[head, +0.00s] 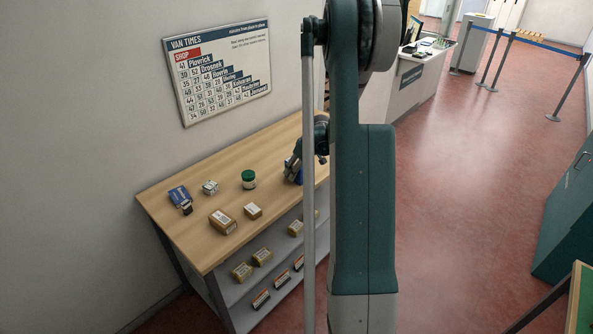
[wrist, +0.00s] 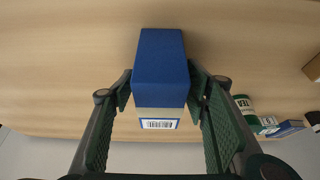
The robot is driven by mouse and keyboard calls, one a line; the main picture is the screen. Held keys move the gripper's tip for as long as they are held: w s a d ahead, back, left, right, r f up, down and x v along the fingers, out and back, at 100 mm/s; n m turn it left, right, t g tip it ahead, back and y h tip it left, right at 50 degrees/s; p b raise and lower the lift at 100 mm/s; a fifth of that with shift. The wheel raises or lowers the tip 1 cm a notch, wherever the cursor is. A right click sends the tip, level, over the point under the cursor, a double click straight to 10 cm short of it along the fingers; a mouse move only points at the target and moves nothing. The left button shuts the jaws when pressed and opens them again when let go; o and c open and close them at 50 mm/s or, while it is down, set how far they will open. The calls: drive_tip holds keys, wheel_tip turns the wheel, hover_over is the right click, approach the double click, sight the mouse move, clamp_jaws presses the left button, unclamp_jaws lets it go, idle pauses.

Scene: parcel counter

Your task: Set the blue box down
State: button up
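The blue box (wrist: 160,62) is in the middle of the wrist view, with a pale band and a barcode label at its lower end. My gripper (wrist: 160,88) has one finger against each side of it and is shut on it. In the head view, my gripper (head: 292,167) is at the right part of the wooden counter (head: 215,253), and a little of the blue box (head: 298,177) shows there, partly hidden by my gripper and arm. Whether the box touches the counter top I cannot tell.
On the counter to the left stand a green-lidded jar (head: 248,179), a small grey-white box (head: 210,187), two brown cartons (head: 222,221) and a blue packet (head: 179,194) beside a dark item. Shelves below hold several parcels. Bare wood surrounds the box in the wrist view.

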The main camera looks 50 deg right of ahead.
drive_tip(key=shift+r, duration=0.15)
drive_tip(key=v, duration=1.2)
idle(0.3)
idle(0.8)
drive_tip(key=s+a+r, duration=0.1)
drive_tip(key=a+r, duration=0.4)
drive_tip(key=a, duration=0.6)
drive_tip(key=a+r, duration=0.5)
drive_tip(key=a, duration=0.5)
drive_tip(key=s+a+r, duration=0.1)
drive_tip(key=a+r, duration=0.5)
drive_tip(key=a, duration=0.5)
drive_tip(key=s+a+t, duration=0.1)
drive_tip(key=s+a, duration=0.9)
drive_tip(key=a, duration=0.3)
drive_tip(key=s+a+t, duration=0.1)
drive_tip(key=s+a, duration=0.8)
drive_tip(key=a, duration=0.4)
drive_tip(key=shift+s+r, duration=0.25)
drive_tip(key=shift+s, duration=0.15)
